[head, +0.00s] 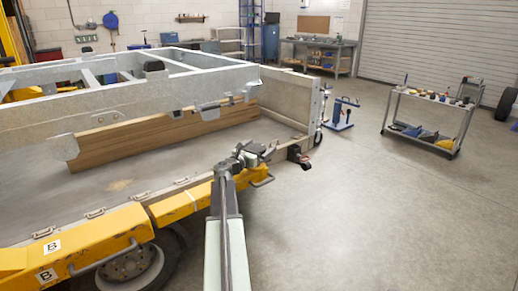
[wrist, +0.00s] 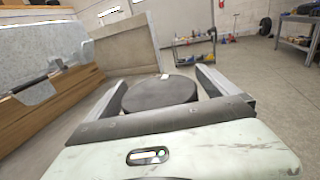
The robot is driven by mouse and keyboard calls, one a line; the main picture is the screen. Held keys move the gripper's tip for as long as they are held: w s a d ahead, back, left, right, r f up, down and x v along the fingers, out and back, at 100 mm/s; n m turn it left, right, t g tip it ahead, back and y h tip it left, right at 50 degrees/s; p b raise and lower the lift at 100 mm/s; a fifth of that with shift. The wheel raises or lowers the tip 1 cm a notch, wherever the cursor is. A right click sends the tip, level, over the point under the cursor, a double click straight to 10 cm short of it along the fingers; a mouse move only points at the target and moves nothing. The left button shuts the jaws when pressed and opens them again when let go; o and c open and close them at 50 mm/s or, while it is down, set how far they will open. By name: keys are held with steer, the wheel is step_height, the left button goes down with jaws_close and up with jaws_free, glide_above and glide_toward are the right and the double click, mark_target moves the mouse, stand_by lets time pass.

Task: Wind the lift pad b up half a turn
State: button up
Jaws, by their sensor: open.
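A dark round pad (wrist: 160,92), which I take for lift pad b, shows in the wrist view with a small pale mark at its far rim. My gripper (wrist: 160,77) is open, with one grey finger on each side of the pad. I cannot tell whether either finger touches it. In the head view my gripper (head: 252,152) is over the far end of a yellow lift arm (head: 167,208), and it hides most of the pad there. A white label B (head: 53,246) is on the yellow beam nearby.
The galvanised trailer frame (head: 115,107) and wooden boards (head: 160,137) stand to the left. A small black-and-red piece (head: 300,157) is just right of my gripper. A tool cart (head: 428,118) stands at the right. The floor between is clear.

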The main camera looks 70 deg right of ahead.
steer(key=c, duration=1.4)
steer(key=shift+t, duration=0.3)
